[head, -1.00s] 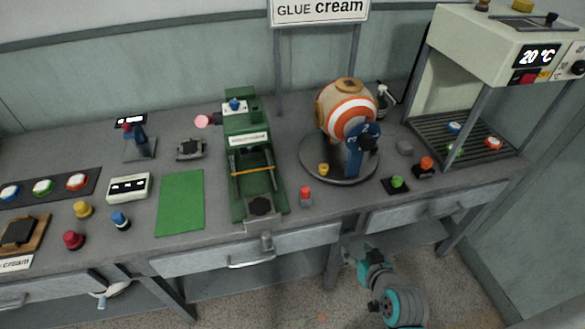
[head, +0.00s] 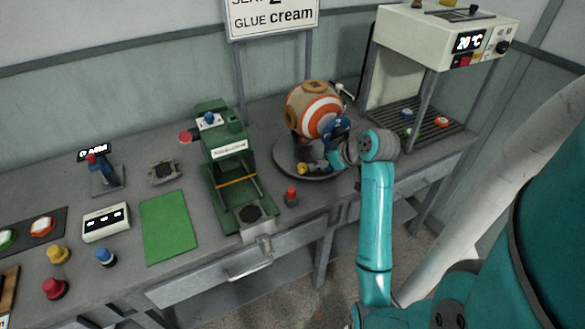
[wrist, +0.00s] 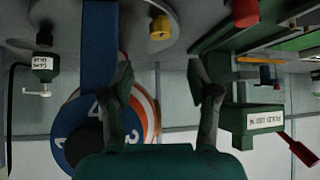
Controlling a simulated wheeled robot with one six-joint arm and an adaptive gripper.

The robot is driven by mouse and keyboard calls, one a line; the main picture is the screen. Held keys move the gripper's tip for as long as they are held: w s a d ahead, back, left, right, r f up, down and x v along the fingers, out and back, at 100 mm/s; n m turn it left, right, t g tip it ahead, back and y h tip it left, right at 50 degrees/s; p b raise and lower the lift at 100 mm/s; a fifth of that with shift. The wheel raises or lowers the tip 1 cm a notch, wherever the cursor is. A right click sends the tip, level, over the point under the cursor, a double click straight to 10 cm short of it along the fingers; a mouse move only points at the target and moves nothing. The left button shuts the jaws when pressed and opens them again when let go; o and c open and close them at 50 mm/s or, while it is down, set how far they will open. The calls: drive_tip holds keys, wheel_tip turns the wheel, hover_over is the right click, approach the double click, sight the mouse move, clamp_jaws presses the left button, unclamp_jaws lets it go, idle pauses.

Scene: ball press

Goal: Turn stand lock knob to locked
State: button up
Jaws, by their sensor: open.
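The round grey stand (head: 285,164) carries an orange-and-white striped ball (head: 314,110) and a blue numbered disc (head: 338,128). A small yellow knob (head: 303,169) sits on the stand's plate near its front edge; I see no lock marking on it. The knob also shows in the wrist view (wrist: 160,27), where the scene appears upside down. There my gripper (wrist: 168,75) is open and empty, with its two fingers apart and the knob above and between them in the picture. In the head view my arm comes in from the right, and my gripper is beside the knob, partly hiding the stand.
The green press (head: 226,170) stands left of the stand, with a red button (head: 291,196) between them. The blue disc's post is close to my gripper. A white machine (head: 440,40) stands at the back right. A green mat (head: 168,228) lies left of the press.

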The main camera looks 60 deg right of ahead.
sight(303, 167)
drive_tip(key=x, duration=1)
drive_tip(key=shift+w+f, duration=0.25)
drive_tip(key=shift+f, duration=0.05)
clamp_jaws()
